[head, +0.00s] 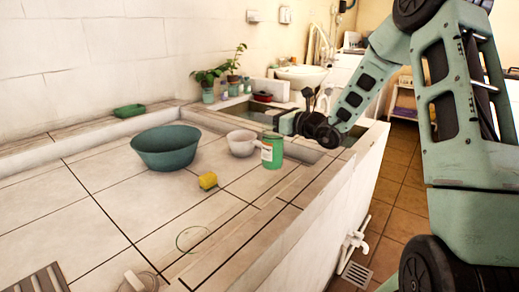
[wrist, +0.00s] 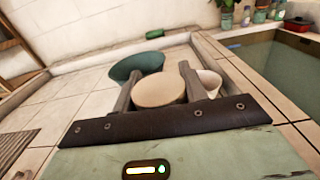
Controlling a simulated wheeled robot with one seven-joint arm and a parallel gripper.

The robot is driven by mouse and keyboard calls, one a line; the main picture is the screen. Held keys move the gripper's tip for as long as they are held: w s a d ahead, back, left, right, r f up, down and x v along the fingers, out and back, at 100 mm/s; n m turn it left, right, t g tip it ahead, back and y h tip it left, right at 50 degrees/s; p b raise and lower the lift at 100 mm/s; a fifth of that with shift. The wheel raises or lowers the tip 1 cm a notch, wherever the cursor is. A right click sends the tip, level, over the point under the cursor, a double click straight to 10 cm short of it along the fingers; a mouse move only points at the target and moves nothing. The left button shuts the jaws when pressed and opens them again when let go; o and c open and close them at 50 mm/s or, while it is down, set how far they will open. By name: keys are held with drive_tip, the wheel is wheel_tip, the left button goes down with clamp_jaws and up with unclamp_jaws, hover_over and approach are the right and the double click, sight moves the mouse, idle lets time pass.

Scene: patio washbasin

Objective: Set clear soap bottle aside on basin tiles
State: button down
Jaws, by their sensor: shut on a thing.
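A green cylindrical container with a white and orange label (head: 272,152) is at my gripper (head: 284,124), in front of the white bowl. In the wrist view its round beige top (wrist: 159,92) sits between the two fingers, and my gripper (wrist: 160,86) is shut on it. Whether its base touches the tiles I cannot tell. I see no plainly clear bottle; the held container is the only one at my gripper. The pale basin tiles (head: 120,212) extend to its left and front.
A teal tub (head: 166,148), a white bowl (head: 241,143) and a yellow sponge (head: 208,181) stand close by on the tiles. A water-filled trough (wrist: 278,66) lies to the right in the wrist view. Potted plants (head: 207,83) line the wall. The front-left tiles are mostly clear.

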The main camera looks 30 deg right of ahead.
sight(268, 132)
drive_tip(key=shift+a+f, duration=0.1)
drive_tip(key=shift+f, duration=2.7)
drive_tip(key=shift+f+b, duration=0.1)
drive_tip(key=shift+b, duration=0.3)
drive_tip(key=c, duration=0.8)
unclamp_jaws()
drive_tip(key=v, duration=1.2)
